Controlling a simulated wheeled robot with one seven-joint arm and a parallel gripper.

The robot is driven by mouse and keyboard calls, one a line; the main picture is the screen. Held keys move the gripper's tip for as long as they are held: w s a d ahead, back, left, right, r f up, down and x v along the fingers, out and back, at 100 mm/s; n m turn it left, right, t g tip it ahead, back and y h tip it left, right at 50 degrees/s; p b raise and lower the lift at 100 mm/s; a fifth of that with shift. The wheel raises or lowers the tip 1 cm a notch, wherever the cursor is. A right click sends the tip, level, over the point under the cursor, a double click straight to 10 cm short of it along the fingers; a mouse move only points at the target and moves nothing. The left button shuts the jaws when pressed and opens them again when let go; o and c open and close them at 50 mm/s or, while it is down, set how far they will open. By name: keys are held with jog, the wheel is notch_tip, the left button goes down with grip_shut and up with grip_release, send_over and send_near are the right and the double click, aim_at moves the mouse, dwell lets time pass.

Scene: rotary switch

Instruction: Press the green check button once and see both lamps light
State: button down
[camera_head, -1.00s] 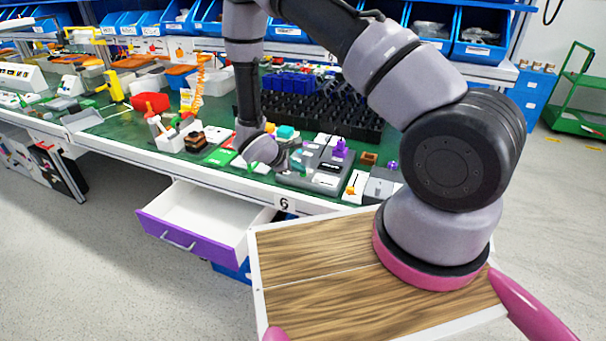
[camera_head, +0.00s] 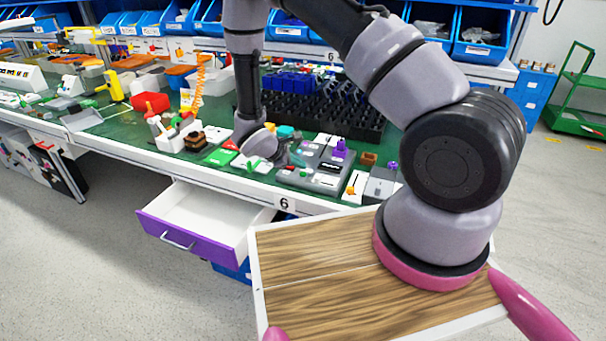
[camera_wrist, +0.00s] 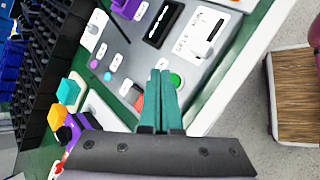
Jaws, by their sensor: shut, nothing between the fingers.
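The green check button (camera_wrist: 177,80) shows in the wrist view as a round green cap on a grey panel (camera_wrist: 135,60). My gripper (camera_wrist: 161,73) is shut and empty, its teal fingertips just left of the button. I cannot tell whether they touch the panel. In the head view my gripper (camera_head: 298,157) hangs low over the bench front, and my wrist hides part of the panel there.
A white plate with a lever (camera_wrist: 207,36) and a black display (camera_wrist: 163,24) lie beyond the fingertips. A purple knob part (camera_wrist: 75,135) and a cyan block (camera_wrist: 68,92) stand at left. A black bin grid (camera_head: 330,115) is behind. An open drawer (camera_head: 205,215) juts out below the bench.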

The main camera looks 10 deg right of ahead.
aim_at(300, 174)
jog(key=shift+r, duration=2.5)
jog(key=shift+d+r, duration=0.1)
jog(key=shift+r, duration=0.2)
jog(key=s+d+r+m+g+y, duration=0.1)
jog(key=s+d+r+m, duration=0.15)
jog(key=r, duration=0.45)
jog(key=s+d+r+m+g+y, duration=0.1)
jog(key=d+r+m, duration=0.1)
jog(key=r+m, duration=0.35)
jog(key=s+d+r+m+g+y, duration=0.1)
jog(key=s+d+r+m, duration=0.15)
jog(key=r, duration=0.65)
jog(key=s+r+m+t+y, duration=0.5)
jog(key=s+r+m+y, duration=0.2)
jog(key=s+r, duration=0.9)
notch_tip(300, 174, up, 3)
jog(key=shift+a+r+m+t, duration=0.15)
jog(key=shift+m+t, duration=0.15)
jog(key=shift+m, duration=0.55)
